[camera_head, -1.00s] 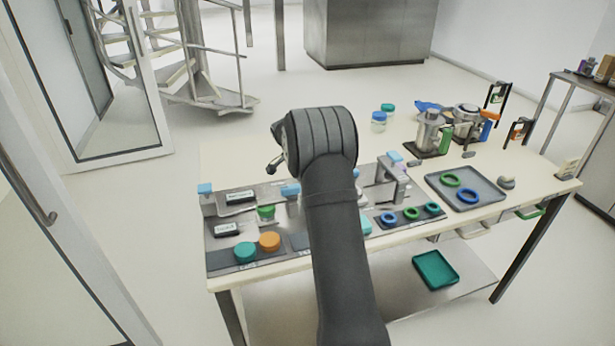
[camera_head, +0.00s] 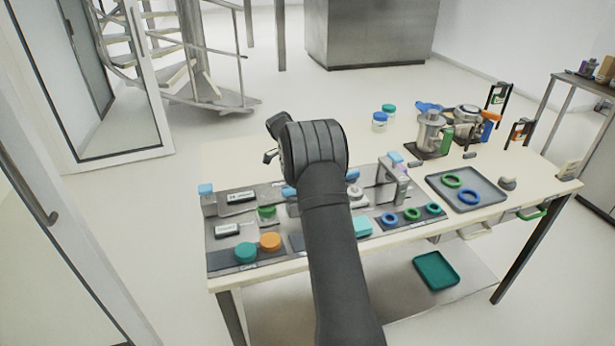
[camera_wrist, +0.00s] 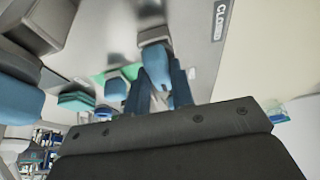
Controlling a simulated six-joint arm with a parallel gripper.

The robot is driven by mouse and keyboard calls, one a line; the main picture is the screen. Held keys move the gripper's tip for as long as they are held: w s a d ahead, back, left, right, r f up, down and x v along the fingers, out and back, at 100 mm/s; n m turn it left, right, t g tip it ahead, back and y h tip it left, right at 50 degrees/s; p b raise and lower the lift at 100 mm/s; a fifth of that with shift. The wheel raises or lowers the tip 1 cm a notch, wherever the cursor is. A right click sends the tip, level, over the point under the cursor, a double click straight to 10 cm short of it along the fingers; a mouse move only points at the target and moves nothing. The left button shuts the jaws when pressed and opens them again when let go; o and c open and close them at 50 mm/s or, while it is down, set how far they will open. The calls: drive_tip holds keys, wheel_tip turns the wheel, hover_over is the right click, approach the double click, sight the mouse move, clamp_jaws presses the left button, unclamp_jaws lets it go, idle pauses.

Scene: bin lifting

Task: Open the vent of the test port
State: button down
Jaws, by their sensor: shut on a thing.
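My gripper (camera_wrist: 163,72) is at the middle of the wrist view, with its fingers close together. It is shut on a blue piece (camera_wrist: 155,48), which looks like the vent handle; the fingers partly hide it. A metal plate with a "CLOSED" label (camera_wrist: 221,14) lies beside it. In the head view my arm hides the gripper and the piece it holds. The metal test station (camera_head: 235,210) on the table carries blue handles, including one at its left (camera_head: 205,189) and one just left of my arm (camera_head: 288,191).
Teal (camera_head: 245,252) and orange (camera_head: 270,241) caps stand at the table's front left. Coloured rings lie right of my arm, beside a grey tray (camera_head: 496,200) with two rings. Metal vessels (camera_head: 431,133) stand at the back right. The back left of the table is clear.

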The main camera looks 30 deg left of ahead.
drive_tip(key=c, duration=1.2)
unclamp_jaws()
drive_tip(key=shift+c, duration=0.2)
drive_tip(key=v, duration=1.7)
drive_tip(key=shift+r, duration=0.25)
drive_tip(key=x, duration=1.7)
drive_tip(key=shift+f, duration=0.3)
drive_tip(key=shift+r, duration=0.15)
